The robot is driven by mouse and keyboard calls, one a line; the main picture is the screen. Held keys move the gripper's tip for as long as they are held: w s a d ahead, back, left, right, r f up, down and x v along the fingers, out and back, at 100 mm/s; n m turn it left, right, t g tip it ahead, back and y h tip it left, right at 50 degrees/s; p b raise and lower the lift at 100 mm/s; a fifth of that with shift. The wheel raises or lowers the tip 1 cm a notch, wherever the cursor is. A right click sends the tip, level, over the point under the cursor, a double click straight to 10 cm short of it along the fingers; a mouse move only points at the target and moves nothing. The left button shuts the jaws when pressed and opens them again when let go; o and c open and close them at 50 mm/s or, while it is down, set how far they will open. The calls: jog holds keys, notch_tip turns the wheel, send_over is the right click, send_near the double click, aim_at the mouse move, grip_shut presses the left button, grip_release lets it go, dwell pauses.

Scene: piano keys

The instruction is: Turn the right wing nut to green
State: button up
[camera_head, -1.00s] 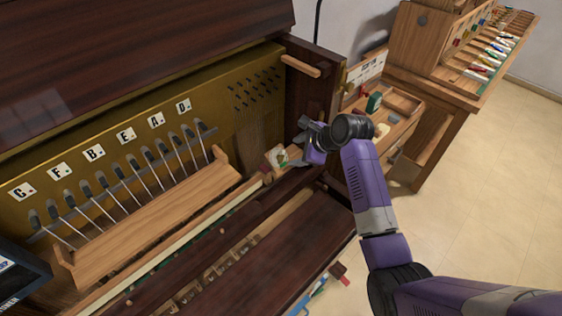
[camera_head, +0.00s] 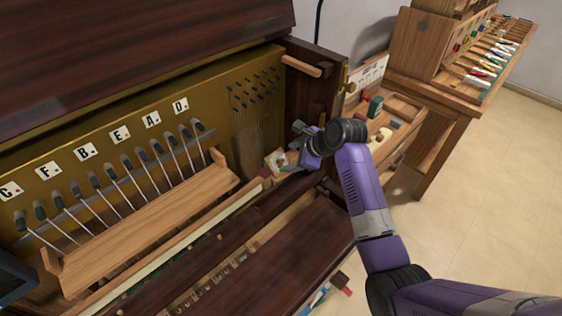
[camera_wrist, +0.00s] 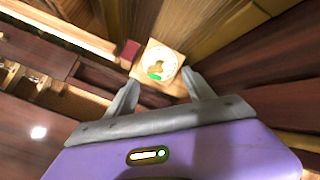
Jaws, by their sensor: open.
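The right wing nut (camera_wrist: 157,66) shows in the wrist view as a small tan-gold piece on a pale round dial with a green mark (camera_wrist: 154,76) at its lower edge. The dial sits on a small wooden block (camera_wrist: 143,68). My gripper (camera_wrist: 163,82) is open, its two grey fingers apart just short of the dial, with nothing between them. In the head view my gripper (camera_head: 295,147) is at the right end of the piano, by the wooden block (camera_head: 276,161). The wing nut is too small to make out there.
A dark red piece (camera_wrist: 129,51) lies beside the block. The piano's dark side post (camera_head: 312,95) stands close behind my gripper. A wooden rail with pins (camera_head: 150,225) is to the left. A side tray (camera_head: 400,115) with small items is at right.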

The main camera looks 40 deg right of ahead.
aim_at(283, 160)
jog(key=shift+w+f, duration=0.15)
jog(key=shift+f, duration=0.05)
jog(key=shift+w+f+b, duration=0.2)
jog(key=shift+f+b, duration=0.05)
jog(key=shift+b, duration=0.05)
jog(key=shift+w+f, duration=0.25)
jog(key=shift+w+f+b, duration=0.2)
jog(key=shift+f+b, duration=0.1)
jog(key=shift+w+f, duration=0.2)
jog(key=shift+f, duration=0.05)
jog(key=shift+w+f+b, duration=0.25)
jog(key=shift+b, duration=0.1)
jog(key=shift+b+x, duration=0.75)
jog(key=shift+x, duration=0.6)
jog(key=shift+w+a+f, duration=0.1)
jog(key=shift+w+f, duration=0.05)
jog(key=shift+f, duration=0.05)
jog(key=shift+r, duration=0.1)
